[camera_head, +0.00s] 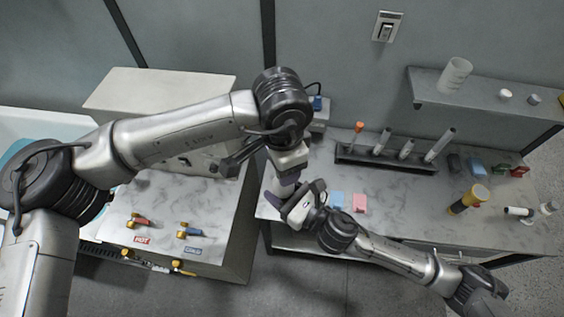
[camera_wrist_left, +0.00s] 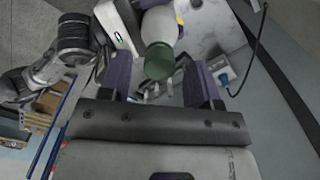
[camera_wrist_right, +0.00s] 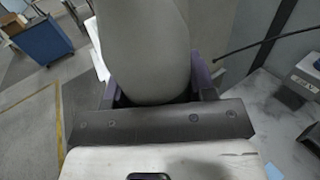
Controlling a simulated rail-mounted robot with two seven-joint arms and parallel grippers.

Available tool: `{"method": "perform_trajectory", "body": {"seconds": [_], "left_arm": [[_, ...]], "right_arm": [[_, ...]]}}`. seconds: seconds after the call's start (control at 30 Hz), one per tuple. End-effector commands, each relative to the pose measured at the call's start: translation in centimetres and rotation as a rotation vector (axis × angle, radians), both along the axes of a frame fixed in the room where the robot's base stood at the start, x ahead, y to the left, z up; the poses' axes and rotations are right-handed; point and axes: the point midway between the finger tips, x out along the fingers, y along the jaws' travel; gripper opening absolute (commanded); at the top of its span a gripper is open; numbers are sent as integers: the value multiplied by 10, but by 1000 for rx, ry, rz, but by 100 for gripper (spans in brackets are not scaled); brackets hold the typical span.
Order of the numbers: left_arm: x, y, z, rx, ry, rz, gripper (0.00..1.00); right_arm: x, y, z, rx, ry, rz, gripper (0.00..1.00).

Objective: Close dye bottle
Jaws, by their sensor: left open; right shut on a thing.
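A pale bottle (camera_wrist_left: 158,24) with a green cap (camera_wrist_left: 158,63) shows in the left wrist view, cap end toward that camera. The cap sits at the bottle's end; I cannot tell how tight it is. My left gripper (camera_head: 286,183) is open, its purple fingers on either side of the cap with gaps visible. My right gripper (camera_head: 281,201) is shut on the bottle, whose large grey body (camera_wrist_right: 148,45) fills the space between its fingers in the right wrist view. In the head view the grippers meet above the counter's front-left area and hide the bottle.
A rack (camera_head: 385,160) with several tubes stands at the back of the marble counter (camera_head: 410,205). A yellow-and-black bottle (camera_head: 468,199) is at right. Blue and pink pieces (camera_head: 359,203) lie near the front. A shelf (camera_head: 480,100) hangs above right. Taps (camera_head: 140,221) stand at left.

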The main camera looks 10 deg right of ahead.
Motion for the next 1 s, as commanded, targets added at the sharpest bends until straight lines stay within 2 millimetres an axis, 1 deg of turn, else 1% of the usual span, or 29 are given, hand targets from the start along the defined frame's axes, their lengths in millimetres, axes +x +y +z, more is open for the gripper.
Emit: {"method": "perform_trajectory", "body": {"seconds": [0.2, 0.3, 0.4, 0.57, 0.63, 0.7, 0.77, 0.83, 0.97, 1.0], "left_arm": [[0, 0, 26, 0, -2, 1, 57], [0, 0, 35, -1, -2, 1, 57], [0, 0, 38, -1, 0, 0, 57], [0, 0, 38, -1, 0, 0, 57], [0, 0, 37, 0, 1, 0, 53], [-2, -2, 35, -3, 7, -5, 53], [-5, -8, 39, -25, 13, -12, 53], [-5, -16, 51, -61, 13, -8, 53], [-4, -15, 54, -59, 17, 199, 53], [-4, -15, 55, -58, 19, 276, 53]], "right_arm": [[0, 0, 1, 1, -1, 0, 0], [0, 0, 1, 1, -1, 0, 0], [0, 0, 1, 1, -1, 0, 0], [0, 0, 1, 1, -1, 0, 0], [0, 0, 1, 1, -1, 0, 0], [0, 0, 1, 1, -1, 0, 0], [0, 0, 1, 1, -1, 0, 0], [0, 0, 1, 1, -1, 0, 0], [0, 0, 1, 1, -1, 0, 0], [0, 0, 1, 1, -1, 0, 0]]}}
